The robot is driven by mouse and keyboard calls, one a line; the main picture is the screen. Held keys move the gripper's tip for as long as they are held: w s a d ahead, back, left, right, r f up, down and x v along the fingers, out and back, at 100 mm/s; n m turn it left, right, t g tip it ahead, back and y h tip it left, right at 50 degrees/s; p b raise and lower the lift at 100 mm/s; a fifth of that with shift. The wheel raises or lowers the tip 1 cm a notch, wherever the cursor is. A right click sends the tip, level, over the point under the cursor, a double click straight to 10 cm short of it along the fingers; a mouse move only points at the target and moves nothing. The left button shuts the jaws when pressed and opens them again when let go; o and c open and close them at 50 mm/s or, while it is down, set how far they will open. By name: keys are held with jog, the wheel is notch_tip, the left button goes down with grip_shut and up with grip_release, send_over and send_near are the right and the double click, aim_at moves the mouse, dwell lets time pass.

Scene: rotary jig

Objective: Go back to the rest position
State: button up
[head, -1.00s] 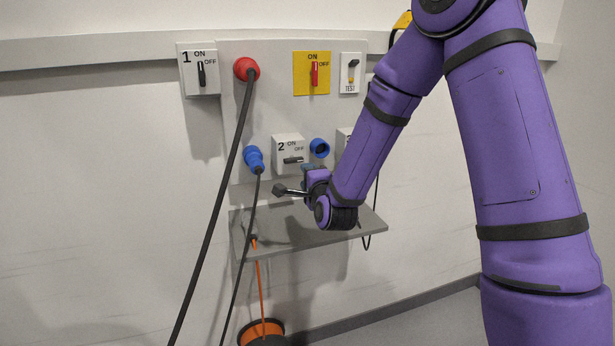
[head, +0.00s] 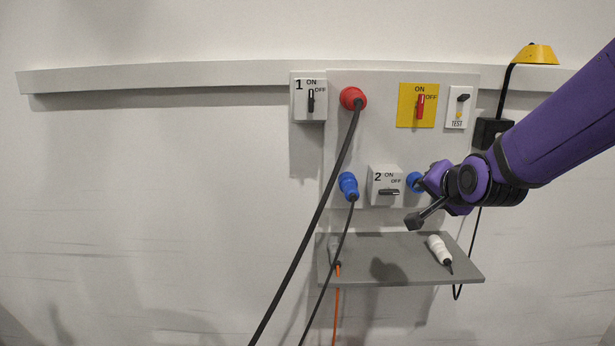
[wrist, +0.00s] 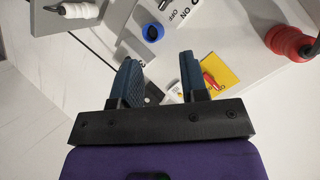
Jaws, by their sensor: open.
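My gripper (wrist: 160,82) shows in the wrist view with its two dark blue fingers apart and nothing between them. In the head view my purple arm comes in from the right and ends in front of the panel, near the blue socket (head: 414,181). The fingertips are mostly hidden there by the wrist. The gripper appears to hold nothing.
The panel carries switch 1 (head: 310,98), a red plug (head: 353,98), a blue plug (head: 348,185), switch 2 (head: 385,186), a yellow switch plate (head: 417,104) and a test switch (head: 459,107). A white connector (head: 439,249) lies on the grey shelf (head: 400,268). Cables hang at left.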

jog(key=s+d+r+n+g, duration=0.2)
jog(key=s+n+g, duration=0.1)
jog(key=s, duration=1.1)
jog(key=s+d+r+n+g, duration=0.3)
jog(key=s+n+g, duration=0.1)
jog(key=s, duration=0.9)
jog(key=shift+s+n+h, duration=0.4)
jog(key=shift+n, duration=0.2)
